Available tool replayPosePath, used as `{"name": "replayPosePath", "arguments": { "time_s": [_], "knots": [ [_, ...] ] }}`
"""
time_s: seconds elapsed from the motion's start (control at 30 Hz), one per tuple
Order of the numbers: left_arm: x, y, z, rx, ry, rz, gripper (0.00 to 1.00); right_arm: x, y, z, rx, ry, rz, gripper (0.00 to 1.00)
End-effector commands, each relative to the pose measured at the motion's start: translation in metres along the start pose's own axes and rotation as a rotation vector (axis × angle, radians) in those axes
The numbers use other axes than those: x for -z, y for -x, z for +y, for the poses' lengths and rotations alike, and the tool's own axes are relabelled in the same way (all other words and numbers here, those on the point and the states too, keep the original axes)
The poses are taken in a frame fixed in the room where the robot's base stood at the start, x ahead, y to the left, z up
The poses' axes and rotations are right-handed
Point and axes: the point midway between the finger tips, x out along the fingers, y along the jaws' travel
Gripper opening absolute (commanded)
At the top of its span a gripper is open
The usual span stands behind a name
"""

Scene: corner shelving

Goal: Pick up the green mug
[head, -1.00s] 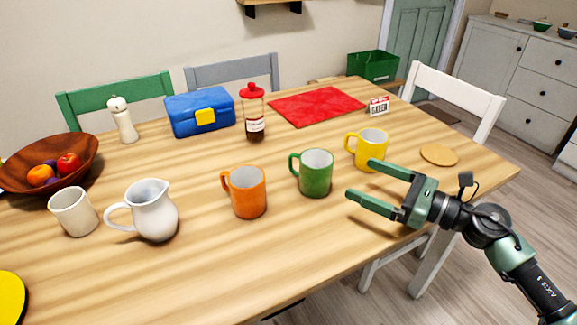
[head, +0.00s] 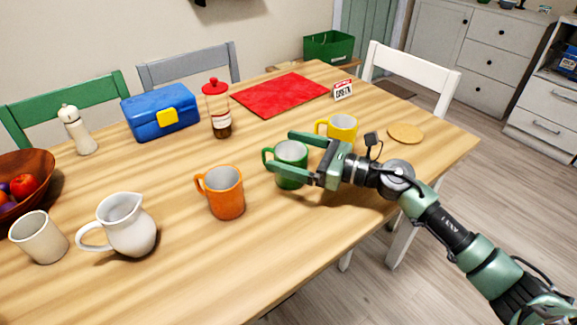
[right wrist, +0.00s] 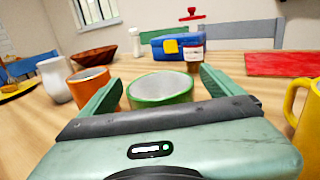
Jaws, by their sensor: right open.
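The green mug (head: 291,166) stands upright on the table, its handle to the left in the head view. My right gripper (head: 278,155) is open, with one finger behind the mug and the other in front of it. In the right wrist view the green mug (right wrist: 160,89) stands between the two open fingers (right wrist: 155,88), and the gripper body hides its lower part. I cannot tell whether the fingers touch it. My left gripper is not in view.
An orange mug (head: 222,193) stands just left of the green mug, and a yellow mug (head: 341,129) stands behind to the right. A white pitcher (head: 130,228), a bottle (head: 218,110) and a blue lunch box (head: 160,113) are farther left. The front right of the table is clear.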

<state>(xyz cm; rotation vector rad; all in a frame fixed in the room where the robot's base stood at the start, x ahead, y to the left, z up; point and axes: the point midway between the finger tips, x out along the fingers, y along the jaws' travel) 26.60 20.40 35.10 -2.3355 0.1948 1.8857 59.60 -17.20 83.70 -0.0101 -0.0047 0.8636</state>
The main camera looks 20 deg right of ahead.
Motion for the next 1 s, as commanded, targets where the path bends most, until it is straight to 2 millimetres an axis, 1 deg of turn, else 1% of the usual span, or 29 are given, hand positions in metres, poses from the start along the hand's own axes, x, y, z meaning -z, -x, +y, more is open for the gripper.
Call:
{"name": "replayPosePath", "arguments": {
  "time_s": [0.17, 0.2, 0.27, 0.3, 0.37, 0.4, 0.47, 0.5, 0.83, 1.0],
  "knots": [
    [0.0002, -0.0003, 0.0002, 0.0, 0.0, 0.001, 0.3, 0.0006, 0.0001, -0.0001, 0.0, 0.0, 0.001, 0.94],
    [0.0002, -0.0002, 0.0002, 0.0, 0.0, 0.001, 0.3, 0.0006, 0.0002, -0.0001, 0.0, 0.0, 0.001, 0.83],
    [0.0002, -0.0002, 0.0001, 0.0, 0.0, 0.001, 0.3, 0.0006, 0.0003, -0.0001, 0.0, 0.0, 0.001, 0.67],
    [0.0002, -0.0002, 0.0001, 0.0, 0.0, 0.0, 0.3, 0.0006, 0.0003, -0.0001, 0.0, 0.0, 0.001, 0.55],
    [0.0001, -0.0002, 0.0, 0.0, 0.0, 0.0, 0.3, 0.0006, 0.0003, -0.0001, 0.0, 0.0, 0.001, 0.39],
    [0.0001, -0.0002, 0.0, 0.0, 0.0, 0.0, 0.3, 0.0006, 0.0004, -0.0001, 0.0, 0.0, 0.001, 0.28],
    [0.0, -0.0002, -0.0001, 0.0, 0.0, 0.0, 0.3, 0.0006, 0.0004, -0.0002, 0.001, 0.0, 0.001, 0.11],
    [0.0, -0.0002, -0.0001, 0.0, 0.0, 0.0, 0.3, 0.0006, 0.0004, -0.0002, 0.0, 0.0, 0.001, 0.0],
    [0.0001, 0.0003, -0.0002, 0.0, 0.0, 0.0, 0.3, -0.002, 0.0005, -0.0005, 0.001, 0.001, -0.002, 0.0],
    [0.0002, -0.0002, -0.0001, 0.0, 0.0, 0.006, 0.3, -0.0083, 0.0005, -0.0007, 0.001, 0.002, -0.001, 0.0]
  ]
}}
